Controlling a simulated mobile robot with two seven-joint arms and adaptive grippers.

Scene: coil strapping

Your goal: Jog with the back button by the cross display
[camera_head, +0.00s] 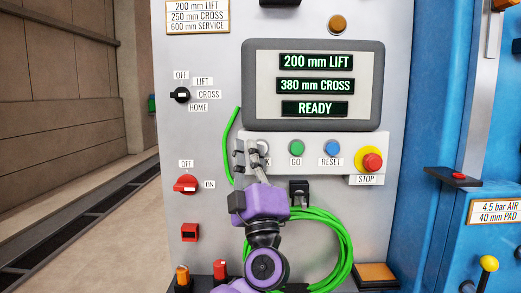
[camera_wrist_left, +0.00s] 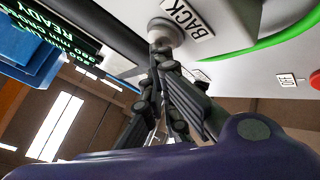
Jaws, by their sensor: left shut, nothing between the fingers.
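The cross display (camera_head: 316,86) reads 380 mm CROSS, between a 200 mm LIFT display (camera_head: 316,62) and a READY display (camera_head: 315,108). The pale back button (camera_head: 262,144) sits at the left of the button strip, partly hidden by my fingers. My left gripper (camera_head: 250,152) is shut and empty in front of it. In the left wrist view, the back button (camera_wrist_left: 164,32) stands beside its BACK label (camera_wrist_left: 188,18), and the fingertips (camera_wrist_left: 161,50) are at its face; I cannot tell whether they touch. My right gripper is not in view.
The green GO button (camera_head: 297,148), blue RESET button (camera_head: 332,148) and red STOP button (camera_head: 372,162) sit to the right. A black selector (camera_head: 181,95) and red switch (camera_head: 186,184) are on the left. A green hose (camera_head: 335,230) hangs coiled below.

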